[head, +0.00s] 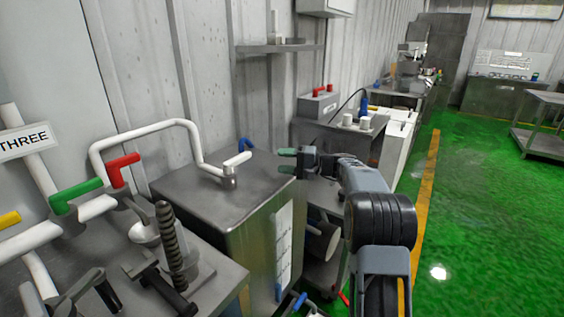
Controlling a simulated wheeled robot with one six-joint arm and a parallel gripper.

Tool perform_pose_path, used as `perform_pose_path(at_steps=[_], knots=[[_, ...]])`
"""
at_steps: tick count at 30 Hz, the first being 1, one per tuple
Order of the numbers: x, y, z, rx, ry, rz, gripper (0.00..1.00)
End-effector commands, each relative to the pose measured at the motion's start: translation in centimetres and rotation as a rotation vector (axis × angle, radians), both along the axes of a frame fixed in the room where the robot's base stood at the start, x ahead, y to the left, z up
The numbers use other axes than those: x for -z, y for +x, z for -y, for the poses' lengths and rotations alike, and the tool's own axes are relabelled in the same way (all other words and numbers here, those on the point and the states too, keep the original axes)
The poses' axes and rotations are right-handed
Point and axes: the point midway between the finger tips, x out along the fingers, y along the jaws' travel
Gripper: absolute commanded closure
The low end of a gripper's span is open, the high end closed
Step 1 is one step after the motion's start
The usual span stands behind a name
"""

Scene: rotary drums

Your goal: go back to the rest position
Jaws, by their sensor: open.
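My gripper (288,161) is at the middle of the head view, at the end of my arm, which reaches up from the lower right. Its greenish fingertips point left, close to the right edge of a metal cabinet top (190,185). The two fingers are apart with nothing visible between them. From this view I cannot tell whether the gripper is over the cabinet edge or in front of it.
A white pipe (150,128) with a white handle rises from the cabinet. Valves with red (123,162) and green (76,195) handles stand at left. A grey toolbox (318,106) sits on a bench behind. Green floor (480,220) at right is clear.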

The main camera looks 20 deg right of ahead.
Motion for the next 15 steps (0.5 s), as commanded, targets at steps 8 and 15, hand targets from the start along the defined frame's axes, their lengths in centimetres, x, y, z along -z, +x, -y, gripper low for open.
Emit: perform_pose_path(at_steps=[8,15], knots=[[-0.9,-1.0,-1.2,-0.014,-0.051,-0.029,0.51],[-3.0,-8.2,-6.2,-0.076,-0.379,-0.18,0.51]])
